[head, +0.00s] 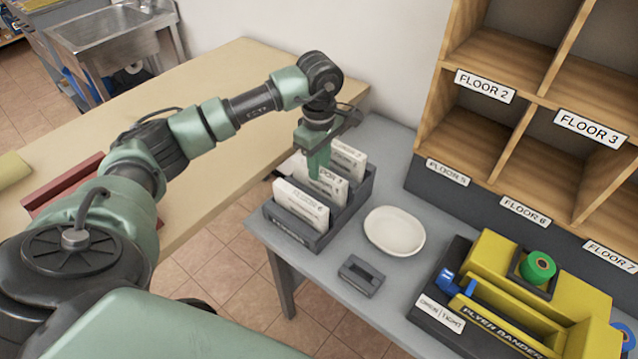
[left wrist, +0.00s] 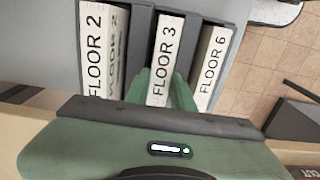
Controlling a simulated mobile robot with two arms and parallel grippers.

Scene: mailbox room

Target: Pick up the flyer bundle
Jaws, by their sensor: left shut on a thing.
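Three white flyer bundles stand upright in a dark grey slotted rack (head: 283,237) on the grey table. In the left wrist view they read FLOOR 2 (left wrist: 98,45), FLOOR 3 (left wrist: 166,50) and FLOOR 6 (left wrist: 212,62). In the head view the FLOOR 6 bundle (head: 300,206) is nearest and the FLOOR 3 bundle (head: 328,187) is in the middle. My left gripper (head: 318,168) comes from above and is shut on the FLOOR 3 bundle, one green finger on each side. The bundle's lower part is hidden in the rack. My right gripper is not in view.
A white oval dish (head: 394,231) and a small grey holder (head: 361,275) stand right of the rack. A yellow flyer bander (head: 520,300) is at the lower right. Wooden pigeonholes (head: 530,110) with floor labels rise behind. A wooden counter (head: 225,75) lies left.

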